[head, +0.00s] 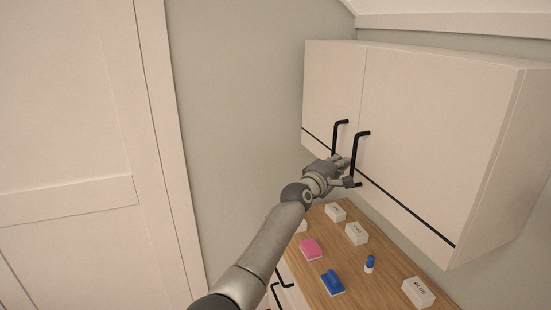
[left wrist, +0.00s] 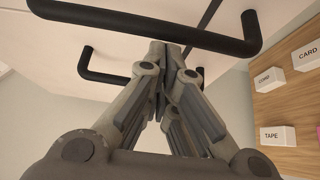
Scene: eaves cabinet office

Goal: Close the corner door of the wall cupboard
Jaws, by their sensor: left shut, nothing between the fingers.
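The wall cupboard (head: 440,130) hangs at the right in the head view. Its corner door (head: 332,90) is the narrower left one and looks flush with the wider right door (head: 430,120). Each door has a black bar handle: the corner door's handle (head: 336,137) and the right door's handle (head: 355,155). My left gripper (head: 343,163) is shut and empty by the lower ends of the handles. In the left wrist view its fingertips (left wrist: 168,52) point at the door faces, between two black handles; I cannot tell if they touch. My right gripper is out of view.
A wooden worktop (head: 325,215) lies below the cupboard. It carries several white boxes, a pink block (head: 311,249), a blue block (head: 332,283) and a small blue-capped item (head: 370,264). A tall panelled door (head: 70,150) stands at the left.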

